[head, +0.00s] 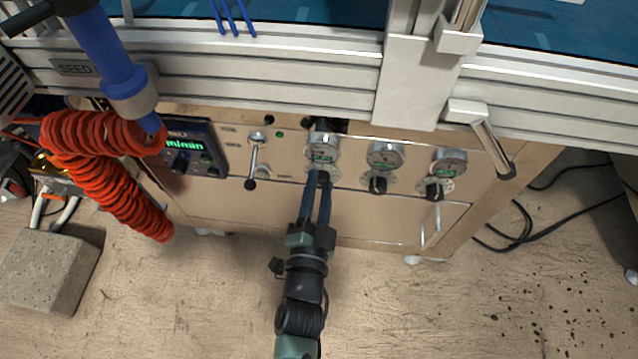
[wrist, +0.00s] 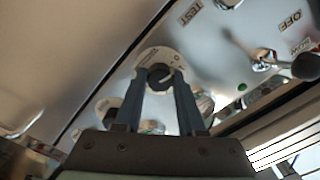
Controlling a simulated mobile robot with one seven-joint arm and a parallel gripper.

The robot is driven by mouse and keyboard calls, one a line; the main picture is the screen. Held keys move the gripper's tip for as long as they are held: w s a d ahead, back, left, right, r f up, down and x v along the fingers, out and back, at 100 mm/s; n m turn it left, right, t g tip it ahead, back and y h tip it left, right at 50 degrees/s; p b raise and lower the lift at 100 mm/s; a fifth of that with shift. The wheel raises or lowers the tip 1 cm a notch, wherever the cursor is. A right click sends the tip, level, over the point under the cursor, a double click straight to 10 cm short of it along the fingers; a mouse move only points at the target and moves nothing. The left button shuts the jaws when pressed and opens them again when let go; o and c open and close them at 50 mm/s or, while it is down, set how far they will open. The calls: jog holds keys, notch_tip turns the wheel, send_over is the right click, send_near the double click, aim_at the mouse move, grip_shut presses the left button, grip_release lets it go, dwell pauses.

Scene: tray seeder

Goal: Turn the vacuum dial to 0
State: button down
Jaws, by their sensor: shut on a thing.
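Three black dial knobs sit in a row on the beige front panel (head: 225,190), each below a round gauge. My gripper (head: 319,184) is at the left dial, under the left gauge (head: 322,150), and mostly covers it. In the wrist view, my gripper (wrist: 160,84) has one finger on each side of this black dial (wrist: 158,76) and is shut on it. A round pale scale plate (wrist: 152,58) surrounds the dial. A light mark shows on the knob, but the scale numbers are unreadable. No label saying vacuum is readable.
The middle dial (head: 378,185) and right dial (head: 434,191) stand close by. To the left are a lever (head: 252,165) and a controller with a green display (head: 190,147). A red coiled hose (head: 110,180) hangs further left. An aluminium frame (head: 260,75) overhangs the panel.

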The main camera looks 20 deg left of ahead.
jog(key=shift+n+p, duration=0.35)
jog(key=shift+n, duration=0.85)
jog(key=c, duration=0.5)
grip_release()
jog(key=p+v, duration=0.3)
jog(key=v, duration=1)
jog(key=shift+p, duration=0.4)
